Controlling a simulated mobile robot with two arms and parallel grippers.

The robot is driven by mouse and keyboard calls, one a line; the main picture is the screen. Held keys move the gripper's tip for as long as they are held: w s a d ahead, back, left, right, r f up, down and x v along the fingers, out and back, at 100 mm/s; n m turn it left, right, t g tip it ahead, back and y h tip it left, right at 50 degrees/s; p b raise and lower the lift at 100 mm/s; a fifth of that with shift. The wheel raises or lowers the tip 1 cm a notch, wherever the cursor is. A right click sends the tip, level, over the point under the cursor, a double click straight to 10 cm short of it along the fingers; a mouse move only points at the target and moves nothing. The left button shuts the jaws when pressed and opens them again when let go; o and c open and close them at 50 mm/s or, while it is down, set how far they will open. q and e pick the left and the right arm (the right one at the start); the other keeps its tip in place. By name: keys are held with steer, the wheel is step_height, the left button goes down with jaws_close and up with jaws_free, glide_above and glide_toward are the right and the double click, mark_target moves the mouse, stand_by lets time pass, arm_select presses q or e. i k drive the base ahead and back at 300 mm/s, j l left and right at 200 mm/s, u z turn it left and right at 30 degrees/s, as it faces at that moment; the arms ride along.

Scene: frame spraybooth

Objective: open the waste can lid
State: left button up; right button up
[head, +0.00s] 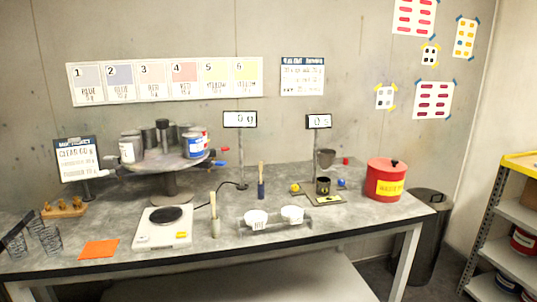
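The waste can (384,190) is a round red can with a yellow label, standing upright at the right end of the workbench. The label's writing is only partly readable. Neither of my grippers shows in the head view, so nothing of mine is seen touching the can.
The grey workbench (330,228) holds a scale (163,227), a round stand of cans (168,165), two white cups, brushes and a small dark cup (323,187) left of the waste can. A dark bin (430,232) stands on the floor behind the bench's right end, near shelves (515,212).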

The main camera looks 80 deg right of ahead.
mark_target(387, 166)
steer(key=z, duration=3.6)
